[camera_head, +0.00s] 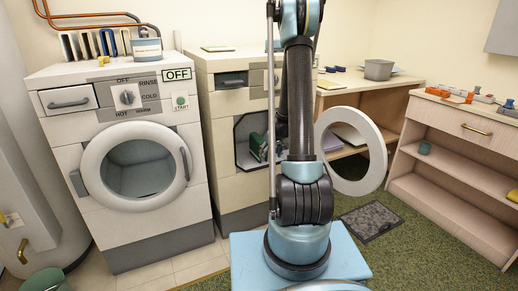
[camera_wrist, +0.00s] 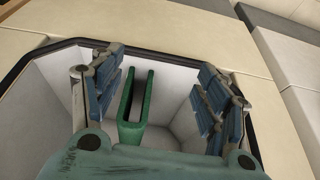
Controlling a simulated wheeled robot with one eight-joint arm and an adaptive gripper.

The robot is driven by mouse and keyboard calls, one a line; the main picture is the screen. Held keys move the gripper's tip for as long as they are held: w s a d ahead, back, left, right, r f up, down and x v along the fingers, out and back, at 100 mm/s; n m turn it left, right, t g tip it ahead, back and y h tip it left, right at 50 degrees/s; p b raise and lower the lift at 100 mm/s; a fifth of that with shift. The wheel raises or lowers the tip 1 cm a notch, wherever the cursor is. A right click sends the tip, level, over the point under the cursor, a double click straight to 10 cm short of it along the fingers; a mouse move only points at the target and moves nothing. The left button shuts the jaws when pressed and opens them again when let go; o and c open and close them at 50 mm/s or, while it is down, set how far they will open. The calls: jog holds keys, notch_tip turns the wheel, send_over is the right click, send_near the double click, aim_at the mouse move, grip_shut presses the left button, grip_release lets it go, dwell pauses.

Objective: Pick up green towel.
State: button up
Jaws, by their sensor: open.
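The green towel (camera_wrist: 136,132) stands folded in a narrow U shape inside the white-walled opening of the machine. In the head view the towel (camera_head: 258,147) shows in the dark-edged opening of the right-hand machine (camera_head: 229,195), partly hidden by my arm. My gripper (camera_wrist: 161,66) is open, with one blue-grey finger on each side of the towel. The towel sits nearer the left finger, with a visible gap to each finger. The lower end of the towel is hidden behind my gripper's body.
The round white door (camera_head: 373,155) of the machine hangs open to the right. A closed washer (camera_head: 144,208) stands at the left. A desk with a grey pot (camera_head: 378,69) and a low cabinet (camera_head: 446,152) stand at the right.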

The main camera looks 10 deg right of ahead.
aim_at(258, 147)
jog(key=w+d+f, duration=0.1)
jog(key=w+f, duration=0.3)
jog(key=f, duration=0.2)
jog(key=w+a, duration=0.1)
jog(key=w, duration=0.2)
jog(key=w+a, duration=0.1)
jog(key=w, duration=0.3)
jog(key=w+a, duration=0.1)
jog(key=w, duration=0.3)
jog(key=shift+w+a, duration=0.15)
jog(key=shift+a, duration=0.05)
jog(key=shift+w+f, duration=0.2)
jog(key=shift+f, duration=0.35)
jog(key=c, duration=1.2)
